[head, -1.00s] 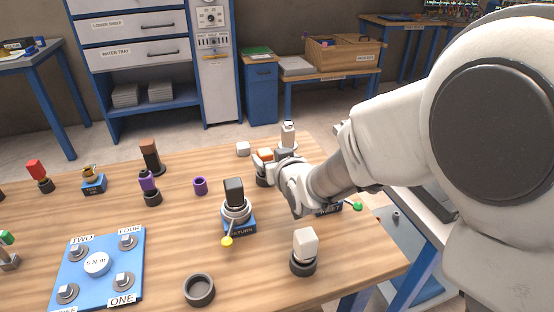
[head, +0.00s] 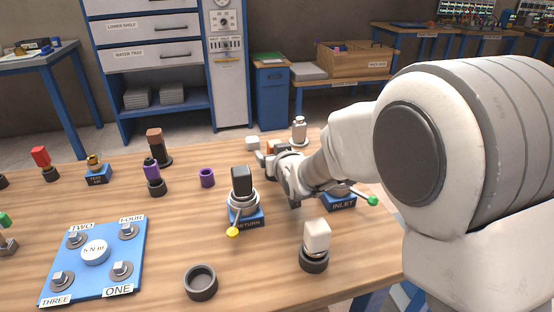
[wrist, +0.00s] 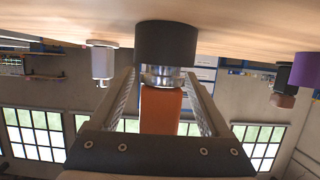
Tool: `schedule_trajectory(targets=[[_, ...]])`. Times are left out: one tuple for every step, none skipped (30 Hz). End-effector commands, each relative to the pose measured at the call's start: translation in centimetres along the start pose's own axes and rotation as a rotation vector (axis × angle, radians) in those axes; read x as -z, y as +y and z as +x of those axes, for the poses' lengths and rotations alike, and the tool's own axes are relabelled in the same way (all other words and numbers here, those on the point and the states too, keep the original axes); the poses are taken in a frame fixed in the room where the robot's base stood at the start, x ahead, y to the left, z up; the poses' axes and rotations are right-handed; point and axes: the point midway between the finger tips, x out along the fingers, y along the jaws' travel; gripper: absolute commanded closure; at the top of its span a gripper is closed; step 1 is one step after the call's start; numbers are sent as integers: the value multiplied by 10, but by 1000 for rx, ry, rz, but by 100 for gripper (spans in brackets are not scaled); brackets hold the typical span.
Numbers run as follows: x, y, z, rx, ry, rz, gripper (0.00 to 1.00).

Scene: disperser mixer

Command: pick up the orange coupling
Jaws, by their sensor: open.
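The orange coupling (wrist: 160,110) shows in the wrist view between the two open fingers of my gripper (wrist: 160,95). It is an orange block with a silver collar, seated in a dark round holder (wrist: 166,42). The wrist picture appears upside down, with the table at the top. The fingers stand on both sides of the coupling, with gaps visible. In the head view, only a small orange part (head: 270,147) shows at my gripper (head: 280,155), near the table's far right. The rest is hidden behind my gripper and arm.
The RETURN valve (head: 241,190) and INLET block (head: 341,200) stand in front. A purple ring (head: 207,178) lies left. The wooden table (head: 120,205) has bare patches between.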

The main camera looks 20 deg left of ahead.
Motion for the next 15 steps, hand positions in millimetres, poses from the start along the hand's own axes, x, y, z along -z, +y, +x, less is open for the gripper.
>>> schedule_trajectory(targets=[[-1, 0, 4, 0, 0, 0, 20], [-1, 0, 6, 1, 0, 0, 20], [0, 0, 7, 1, 1, 0, 20], [0, 0, 7, 1, 1, 0, 20], [0, 0, 7, 1, 1, 0, 20], [0, 0, 7, 1, 1, 0, 20], [0, 0, 7, 1, 0, 0, 20], [0, 0, 7, 1, 0, 0, 20], [0, 0, 7, 1, 0, 0, 20], [0, 0, 7, 1, 0, 0, 20], [0, 0, 7, 1, 0, 0, 25], [0, 0, 7, 1, 0, 0, 33], [0, 0, 7, 1, 0, 0, 38], [0, 0, 7, 1, 0, 0, 43], [0, 0, 7, 1, 0, 0, 51]])
